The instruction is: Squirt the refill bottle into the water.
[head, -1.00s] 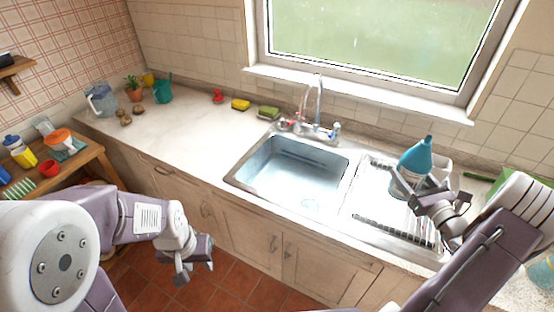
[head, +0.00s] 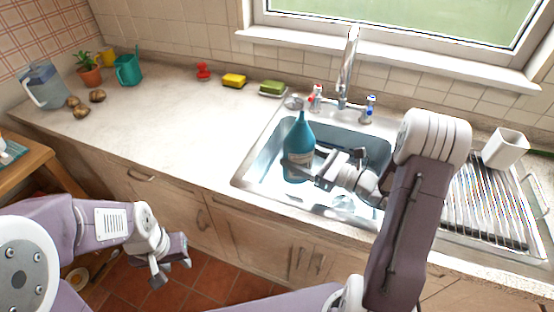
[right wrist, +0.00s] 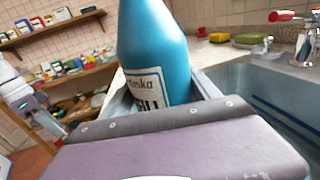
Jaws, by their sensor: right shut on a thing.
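The refill bottle (head: 299,148) is teal with a pale label and a narrow pointed top. It is upright over the left part of the sink (head: 243,180). My right gripper (head: 303,167) is shut on its lower body. The right wrist view shows the bottle (right wrist: 155,45) between the two fingers, its top cut off by the frame. The water (head: 340,203) shows as a bluish, shiny surface in the basin, partly hidden by the bottle and my right arm. My left gripper (head: 170,272) is open and empty, low in front of the cabinets.
A faucet (head: 348,68) stands behind the basin. A dish rack (head: 485,205) and a white cup (head: 505,148) are to the right. Yellow (head: 234,80) and green (head: 271,88) sponges lie at the back. The counter (head: 170,125) left of the sink is mostly clear.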

